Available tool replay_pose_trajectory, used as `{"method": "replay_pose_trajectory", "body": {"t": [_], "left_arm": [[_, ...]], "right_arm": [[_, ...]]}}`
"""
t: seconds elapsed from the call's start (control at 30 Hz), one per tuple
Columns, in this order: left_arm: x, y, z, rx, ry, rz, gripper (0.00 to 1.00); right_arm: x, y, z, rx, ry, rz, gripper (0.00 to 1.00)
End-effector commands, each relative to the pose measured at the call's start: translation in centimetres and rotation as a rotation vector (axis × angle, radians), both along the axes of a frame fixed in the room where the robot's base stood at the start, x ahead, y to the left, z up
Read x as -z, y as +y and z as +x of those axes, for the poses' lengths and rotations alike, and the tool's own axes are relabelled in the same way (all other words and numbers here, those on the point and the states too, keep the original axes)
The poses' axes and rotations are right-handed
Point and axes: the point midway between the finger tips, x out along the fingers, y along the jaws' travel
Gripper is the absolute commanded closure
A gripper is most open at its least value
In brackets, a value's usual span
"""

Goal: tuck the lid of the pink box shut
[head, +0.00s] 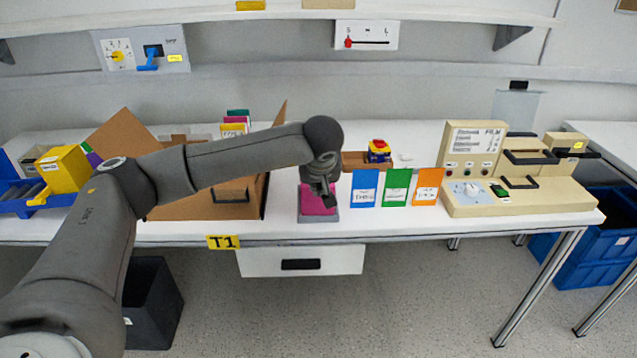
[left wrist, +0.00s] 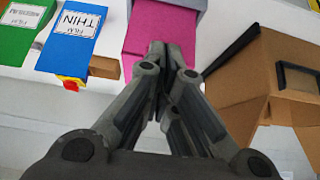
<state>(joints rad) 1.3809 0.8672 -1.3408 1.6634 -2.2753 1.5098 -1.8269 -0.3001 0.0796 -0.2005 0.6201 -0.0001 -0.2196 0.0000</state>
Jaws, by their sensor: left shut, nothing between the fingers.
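The pink box (head: 312,207) sits in a grey holder (head: 319,219) near the front edge of the table. In the left wrist view the pink box (left wrist: 140,42) is right beyond my fingertips. My left gripper (head: 328,196) is shut and empty, pointing down at the box. The left wrist view shows its fingertips (left wrist: 165,46) together over the pink surface. I cannot tell whether they touch it. My arm and fingers hide part of the box, and the state of its lid is unclear. My right gripper is not in view.
An open cardboard box (head: 170,212) stands left of the pink box. Blue (head: 364,188), green (head: 397,187) and orange (head: 428,187) cards stand to its right. A beige machine (head: 468,197) is farther right. A drawer (head: 300,262) hangs below the tabletop.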

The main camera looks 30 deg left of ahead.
Motion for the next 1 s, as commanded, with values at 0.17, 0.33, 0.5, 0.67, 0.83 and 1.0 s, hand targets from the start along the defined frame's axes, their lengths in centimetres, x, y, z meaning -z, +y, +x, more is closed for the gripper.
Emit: {"method": "replay_pose_trajectory", "body": {"t": [0.17, 0.33, 0.5, 0.67, 0.83, 1.0], "left_arm": [[-0.4, 0.0, 0.0, 0.0, 0.0, 0.0, 1.0], [-1.2, 0.0, 0.0, 0.0, -0.001, 0.001, 1.0], [-1.7, 0.0, 0.0, 0.0, 0.0, 0.0, 1.0], [-2.6, -0.1, 0.0, 0.0, -0.001, 0.001, 1.0], [-5.5, -0.6, 0.0, -0.001, -0.003, -0.001, 1.0], [-4.2, -2.1, -2.3, 0.003, 0.001, 0.002, 1.0]], "right_arm": [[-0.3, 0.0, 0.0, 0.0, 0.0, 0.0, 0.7], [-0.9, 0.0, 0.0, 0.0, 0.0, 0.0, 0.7], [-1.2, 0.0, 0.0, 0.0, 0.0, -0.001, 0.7], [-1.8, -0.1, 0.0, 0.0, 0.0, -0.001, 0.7], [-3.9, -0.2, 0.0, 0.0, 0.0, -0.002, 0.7], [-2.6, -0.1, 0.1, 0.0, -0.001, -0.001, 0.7]]}}
